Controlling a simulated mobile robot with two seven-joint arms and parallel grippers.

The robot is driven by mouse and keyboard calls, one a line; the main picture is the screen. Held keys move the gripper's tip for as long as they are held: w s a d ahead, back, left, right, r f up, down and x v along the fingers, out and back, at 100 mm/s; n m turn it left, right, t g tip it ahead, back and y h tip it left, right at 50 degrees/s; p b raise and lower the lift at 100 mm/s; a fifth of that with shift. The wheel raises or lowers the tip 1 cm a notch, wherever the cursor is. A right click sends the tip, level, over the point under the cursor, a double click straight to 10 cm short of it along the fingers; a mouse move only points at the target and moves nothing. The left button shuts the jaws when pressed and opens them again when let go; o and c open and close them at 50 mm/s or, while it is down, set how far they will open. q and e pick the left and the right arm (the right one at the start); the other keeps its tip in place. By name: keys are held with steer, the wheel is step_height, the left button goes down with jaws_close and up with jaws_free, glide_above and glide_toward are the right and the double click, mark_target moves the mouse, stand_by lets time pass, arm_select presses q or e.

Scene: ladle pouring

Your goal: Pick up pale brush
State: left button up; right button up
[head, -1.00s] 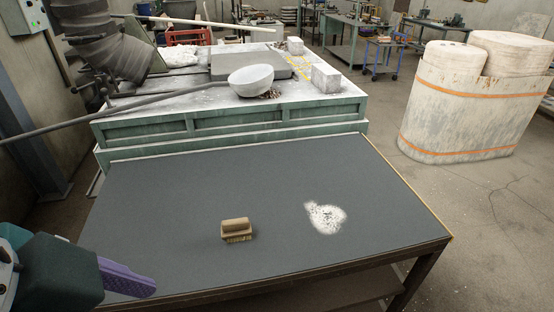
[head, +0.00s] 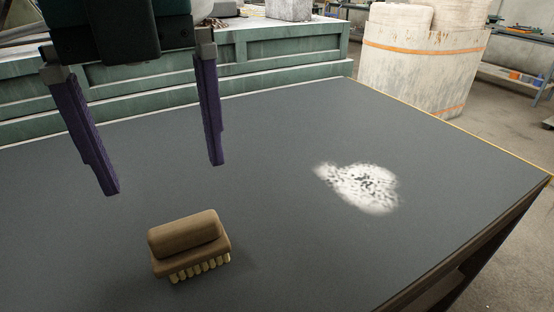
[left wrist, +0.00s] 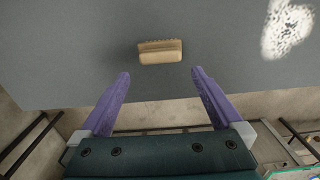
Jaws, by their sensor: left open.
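The pale brush (head: 187,243) lies on the dark grey table (head: 270,150), its tan wooden back up and its pale bristles down. My left gripper (head: 165,179) is open and empty, with two purple fingers pointing down above the table. In the head view it hangs behind the brush, apart from it. In the left wrist view the brush (left wrist: 160,51) lies beyond the fingertips of the gripper (left wrist: 159,75), about midway between them. My right gripper is not in view.
A patch of white powder (head: 362,187) lies on the table to the right of the brush. A green workbench (head: 270,48) stands along the table's far edge. A large pale bin with orange bands (head: 415,60) stands behind to the right. The tabletop around the brush is clear.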

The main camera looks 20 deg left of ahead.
mark_target(182, 223)
arm_select(q)
steer(key=f, duration=0.4)
steer(key=shift+s+d+f, duration=0.1)
steer(key=shift+s+f, duration=0.1)
step_height(182, 223, down, 5)
steer(key=shift+w+r+b, duration=0.1)
steer(key=shift+w+b, duration=0.05)
steer(key=shift+b, duration=0.2)
steer(key=c, duration=1.1)
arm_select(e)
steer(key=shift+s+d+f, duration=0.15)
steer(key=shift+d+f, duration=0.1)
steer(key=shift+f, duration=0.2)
arm_select(q)
steer(key=shift+r, duration=0.15)
step_height(182, 223, up, 20)
steer(key=p, duration=0.4)
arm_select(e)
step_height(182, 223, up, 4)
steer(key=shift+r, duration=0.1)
